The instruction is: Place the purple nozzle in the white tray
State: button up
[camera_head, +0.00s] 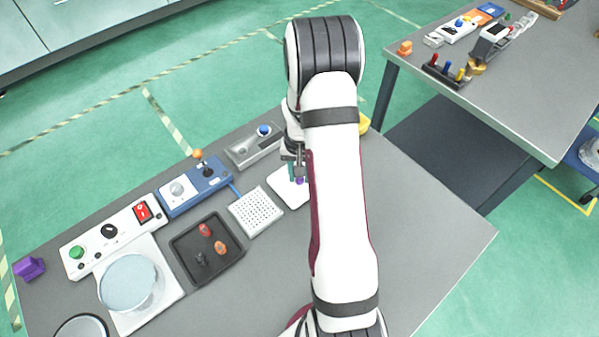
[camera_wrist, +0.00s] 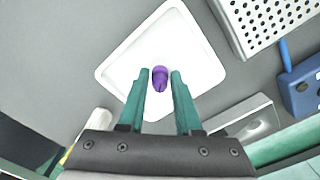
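The purple nozzle (camera_wrist: 160,79) is over the floor of the white tray (camera_wrist: 113,74) in the wrist view and seems to rest on it. My gripper (camera_wrist: 160,72) has its two green fingers on either side of the nozzle, with narrow white gaps showing between. It looks open, around the nozzle and not clamped on it. In the head view the white tray (camera_head: 283,193) is partly hidden by my arm. A bit of the purple nozzle (camera_head: 299,181) shows under my gripper (camera_head: 297,172).
A white perforated block (camera_head: 256,212) stands left of the tray. A grey box with a blue button (camera_head: 254,146) and a blue joystick box (camera_head: 196,186) are behind. A black tray (camera_head: 184,262) holds small parts. A purple block (camera_head: 29,268) lies far left.

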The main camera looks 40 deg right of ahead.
jog(key=shift+o, duration=1.3)
notch_tip(320, 180, up, 12)
jog(key=s+a+r+n, duration=0.1)
jog(key=s+a+r, duration=0.15)
jog(key=a, duration=0.25)
jog(key=s+a+r, duration=0.1)
jog(key=a+r, duration=0.3)
jog(key=a, duration=0.1)
jog(key=s+a+r+n+y, duration=0.1)
jog(key=s+a+r+n, duration=0.1)
jog(key=s+a, duration=1.2)
jog(key=s, duration=0.2)
jog(key=shift+s+r+y, duration=0.2)
jog(key=shift+s+y, duration=0.15)
jog(key=shift+y, duration=0.05)
